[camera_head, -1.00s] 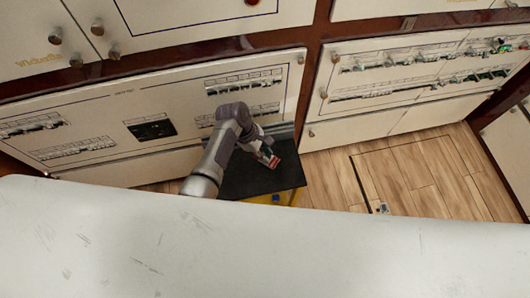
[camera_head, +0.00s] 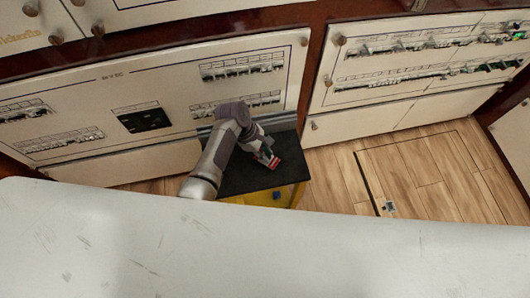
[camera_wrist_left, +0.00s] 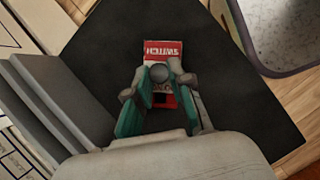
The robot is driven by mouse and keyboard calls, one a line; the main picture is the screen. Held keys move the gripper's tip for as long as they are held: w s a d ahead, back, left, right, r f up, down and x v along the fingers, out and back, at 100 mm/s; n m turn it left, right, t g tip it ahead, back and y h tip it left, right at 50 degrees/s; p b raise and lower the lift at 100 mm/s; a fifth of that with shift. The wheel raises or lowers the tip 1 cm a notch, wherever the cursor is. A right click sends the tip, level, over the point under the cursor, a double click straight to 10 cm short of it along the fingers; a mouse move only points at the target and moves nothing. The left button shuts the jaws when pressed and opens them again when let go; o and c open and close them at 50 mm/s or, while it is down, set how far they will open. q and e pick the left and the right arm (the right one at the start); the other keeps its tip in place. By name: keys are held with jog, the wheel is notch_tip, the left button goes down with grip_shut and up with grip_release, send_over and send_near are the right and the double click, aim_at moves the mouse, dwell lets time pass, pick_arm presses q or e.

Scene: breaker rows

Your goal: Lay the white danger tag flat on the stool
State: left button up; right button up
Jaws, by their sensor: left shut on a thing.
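The danger tag (camera_head: 274,162) shows as a small red and white card at the tip of my left gripper (camera_head: 266,154). In the left wrist view the tag (camera_wrist_left: 163,49) has a red band with white lettering, and the fingers (camera_wrist_left: 160,88) are shut on it. The stool (camera_head: 245,180) has a flat black top and a yellow body. The tag is over the stool's black top (camera_wrist_left: 225,115); I cannot tell whether it touches. The fingers hide part of the tag. My right gripper is not in view.
A wide pale scuffed surface (camera_head: 250,250) fills the front and hides the stool's lower part. Breaker panels (camera_head: 150,110) stand close behind the stool. Wood floor (camera_head: 420,170) is open to the right. A grey-rimmed surface (camera_wrist_left: 285,35) lies near the stool in the wrist view.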

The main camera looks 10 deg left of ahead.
pick_arm(q)
jog(key=shift+f+b, duration=0.3)
jog(key=shift+f, duration=0.3)
jog(key=o, duration=0.9)
jog(key=shift+r, duration=0.1)
jog(key=v, duration=1.2)
